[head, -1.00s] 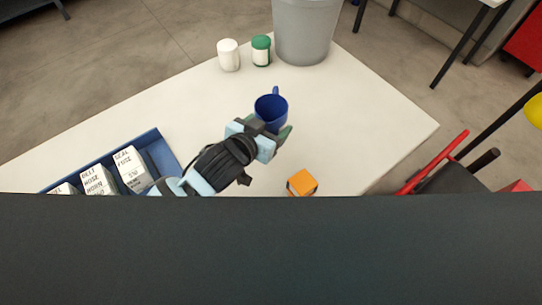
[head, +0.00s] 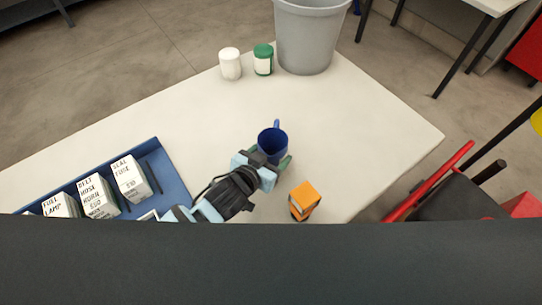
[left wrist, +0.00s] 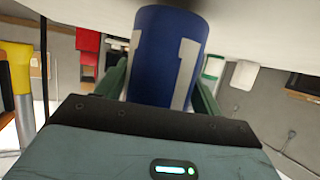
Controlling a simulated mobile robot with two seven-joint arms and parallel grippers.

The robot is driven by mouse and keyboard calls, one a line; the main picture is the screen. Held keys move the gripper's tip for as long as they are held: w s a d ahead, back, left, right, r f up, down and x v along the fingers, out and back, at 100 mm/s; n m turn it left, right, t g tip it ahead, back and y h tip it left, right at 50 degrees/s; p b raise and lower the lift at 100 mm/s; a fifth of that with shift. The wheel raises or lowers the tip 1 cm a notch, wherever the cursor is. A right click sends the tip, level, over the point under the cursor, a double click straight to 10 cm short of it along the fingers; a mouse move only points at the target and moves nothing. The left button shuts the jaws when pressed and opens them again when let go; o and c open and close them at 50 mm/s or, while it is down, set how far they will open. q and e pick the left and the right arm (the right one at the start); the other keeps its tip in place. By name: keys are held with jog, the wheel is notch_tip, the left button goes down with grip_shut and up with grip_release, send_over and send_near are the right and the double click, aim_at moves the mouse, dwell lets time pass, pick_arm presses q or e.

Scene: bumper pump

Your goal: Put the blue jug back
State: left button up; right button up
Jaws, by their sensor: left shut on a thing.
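The blue jug (head: 272,143) is in the head view near the middle of the white table. It looks upright, with its open top facing up and its handle pointing away from me. My left gripper (head: 276,162) is shut on the jug, with green fingers on either side of it. In the left wrist view the jug (left wrist: 168,55) fills the space between the fingers and shows pale grey marks on its side. I cannot tell whether its base touches the table. My right gripper is not in view.
An orange box (head: 305,197) stands close to the right of my gripper. A blue tray (head: 176,188) with several white labelled boxes is at left. A white jar (head: 230,64), a green-lidded jar (head: 263,60) and a grey bin (head: 304,38) stand at the back. The table's right side is clear.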

pick_arm(q)
jog(key=shift+f, duration=0.7)
jog(key=shift+f, duration=0.2)
jog(key=o, duration=1.1)
jog(key=shift+r, duration=0.1)
jog(key=shift+r, duration=0.2)
jog(key=v, duration=1.2)
jog(key=shift+f+p, duration=0.1)
jog(key=shift+p, duration=0.25)
